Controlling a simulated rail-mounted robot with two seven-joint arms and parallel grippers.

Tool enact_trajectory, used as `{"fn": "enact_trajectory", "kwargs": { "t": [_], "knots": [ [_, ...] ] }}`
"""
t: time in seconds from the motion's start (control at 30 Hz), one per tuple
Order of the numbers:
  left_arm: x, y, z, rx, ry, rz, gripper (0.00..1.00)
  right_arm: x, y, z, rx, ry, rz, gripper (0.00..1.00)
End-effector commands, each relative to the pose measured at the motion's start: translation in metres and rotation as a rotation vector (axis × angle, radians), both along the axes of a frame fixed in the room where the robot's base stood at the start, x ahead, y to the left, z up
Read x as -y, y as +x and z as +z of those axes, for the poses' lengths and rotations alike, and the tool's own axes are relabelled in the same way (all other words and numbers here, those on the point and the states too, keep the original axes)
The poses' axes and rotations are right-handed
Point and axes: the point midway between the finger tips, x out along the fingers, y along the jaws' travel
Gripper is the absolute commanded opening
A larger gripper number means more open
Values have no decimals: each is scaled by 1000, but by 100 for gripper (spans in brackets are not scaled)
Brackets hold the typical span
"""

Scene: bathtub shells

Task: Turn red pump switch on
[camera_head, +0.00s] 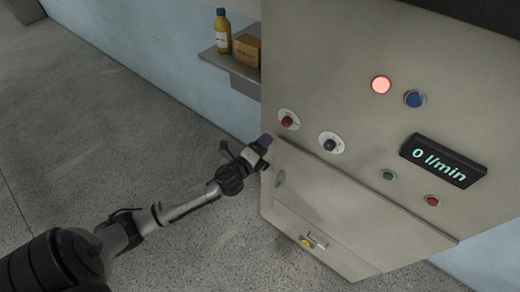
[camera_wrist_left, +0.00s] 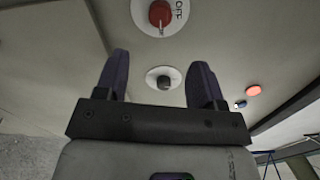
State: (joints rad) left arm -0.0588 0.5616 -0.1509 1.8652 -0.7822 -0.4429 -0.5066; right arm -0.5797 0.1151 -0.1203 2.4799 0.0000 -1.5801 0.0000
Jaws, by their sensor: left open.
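The red pump switch (camera_head: 288,120) is a red knob on a round white plate, at the left of the grey cabinet front in the head view. In the left wrist view the red switch (camera_wrist_left: 160,13) is at the top, with "OFF" readable on its plate. A black knob (camera_head: 330,144) on a similar plate sits to its right; it also shows between the fingers in the left wrist view (camera_wrist_left: 164,82). My left gripper (camera_head: 265,142) is open and empty, below and left of the red switch, apart from it. My right gripper is not in view.
The cabinet (camera_head: 350,60) carries a lit red lamp (camera_head: 381,85), a blue lamp (camera_head: 414,99), a display (camera_head: 443,161) reading "0 l/min", a green button (camera_head: 389,176) and a red button (camera_head: 432,200). A shelf (camera_head: 230,64) holds a yellow bottle (camera_head: 223,32) and a box (camera_head: 247,50). Floor on the left is clear.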

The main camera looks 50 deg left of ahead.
Motion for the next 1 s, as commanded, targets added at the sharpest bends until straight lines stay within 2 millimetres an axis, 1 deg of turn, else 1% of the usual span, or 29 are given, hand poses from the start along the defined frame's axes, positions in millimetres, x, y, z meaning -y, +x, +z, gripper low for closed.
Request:
{"fn": "enact_trajectory", "kwargs": {
  "t": [0.03,0.1,0.27,0.87,1.0],
  "knots": [
    [1,-6,-1,-1,0,-1,63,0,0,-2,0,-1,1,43],
    [2,-11,-1,0,0,-1,63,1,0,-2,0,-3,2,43],
    [3,-18,0,0,0,0,63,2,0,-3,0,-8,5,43],
    [3,-18,0,0,0,0,63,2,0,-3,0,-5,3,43],
    [1,-19,0,4,-46,13,63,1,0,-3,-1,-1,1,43]
  ]
}}
